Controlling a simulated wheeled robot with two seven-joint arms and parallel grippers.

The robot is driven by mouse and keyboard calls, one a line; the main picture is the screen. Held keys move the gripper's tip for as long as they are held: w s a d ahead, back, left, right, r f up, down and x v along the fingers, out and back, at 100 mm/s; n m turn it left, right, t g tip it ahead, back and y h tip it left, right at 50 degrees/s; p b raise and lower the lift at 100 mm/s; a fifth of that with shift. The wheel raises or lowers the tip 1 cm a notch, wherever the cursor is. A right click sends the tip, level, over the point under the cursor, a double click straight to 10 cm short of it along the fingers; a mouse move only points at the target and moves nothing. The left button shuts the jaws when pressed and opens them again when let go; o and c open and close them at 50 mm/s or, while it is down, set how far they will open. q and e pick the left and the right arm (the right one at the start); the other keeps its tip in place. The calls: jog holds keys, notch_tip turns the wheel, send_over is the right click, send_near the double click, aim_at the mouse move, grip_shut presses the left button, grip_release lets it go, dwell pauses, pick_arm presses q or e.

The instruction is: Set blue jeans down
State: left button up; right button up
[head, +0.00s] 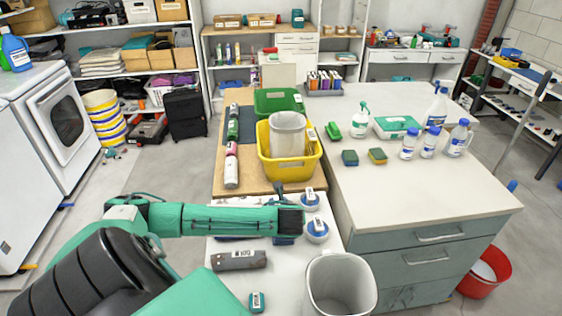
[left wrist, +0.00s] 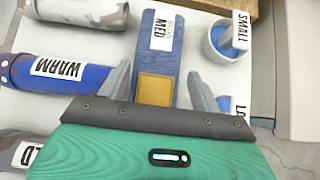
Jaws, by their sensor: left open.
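The blue jeans look like a narrow folded blue bundle with a white MED label and a tan patch, in the left wrist view (left wrist: 160,55). In the head view they lie on the white surface, mostly hidden under my left gripper, with a dark blue bit (head: 283,240) showing below it. My left gripper (head: 290,221) is right above them. In the left wrist view its two fingers (left wrist: 161,88) are apart, one on each side of the bundle. Whether they touch the cloth is not clear. My right gripper is not in view.
A blue roll labelled WARM (left wrist: 62,72) and a grey roll (head: 238,260) lie left of the jeans. Two white tubs with blue contents (head: 310,198) (head: 317,230) stand close on the right. A grey bin (head: 341,285) is nearer. A yellow crate (head: 289,168) stands beyond.

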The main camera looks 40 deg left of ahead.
pick_arm(q)
jog(key=x, duration=0.2)
jog(key=p+x, duration=0.1)
jog(key=x, duration=0.1)
jog(key=shift+s+d+f, duration=0.2)
jog(key=shift+s+f, duration=0.1)
jog(key=shift+f, duration=0.05)
jog(key=shift+w+a+f, duration=0.3)
jog(key=shift+f, duration=0.15)
jog(key=c, duration=1)
notch_tip(320, 180, up, 20)
jog(key=shift+r+b, duration=0.1)
jog(key=shift+b, duration=0.75)
